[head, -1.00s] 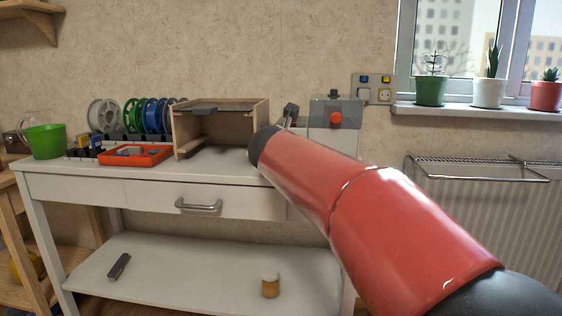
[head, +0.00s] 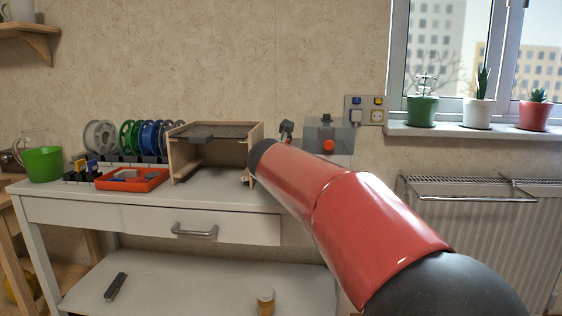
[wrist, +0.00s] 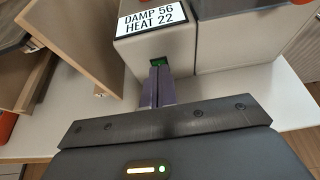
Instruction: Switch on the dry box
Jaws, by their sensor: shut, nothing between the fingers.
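In the wrist view a light grey-beige unit (wrist: 163,43) carries a black-on-white display (wrist: 150,17) reading DAMP 56, HEAT 22; I take it to be the dry box. A small green part (wrist: 158,61), perhaps its switch, sits in a dark recess on its front face. My gripper (wrist: 158,71) is shut and empty, its purple-grey fingers pointing at the green part and partly covering the recess. I cannot tell whether the tips touch it. In the head view my red arm hides the gripper, and a grey unit with a clear top and red knob (head: 328,146) stands behind it.
An open wooden box (head: 215,150) stands on the white workbench (head: 80,190), its panel close left of my fingers in the wrist view. Filament spools (head: 135,138), a red tray (head: 130,179) and a green bucket (head: 43,164) stand farther left. Wall sockets (head: 365,110) are behind.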

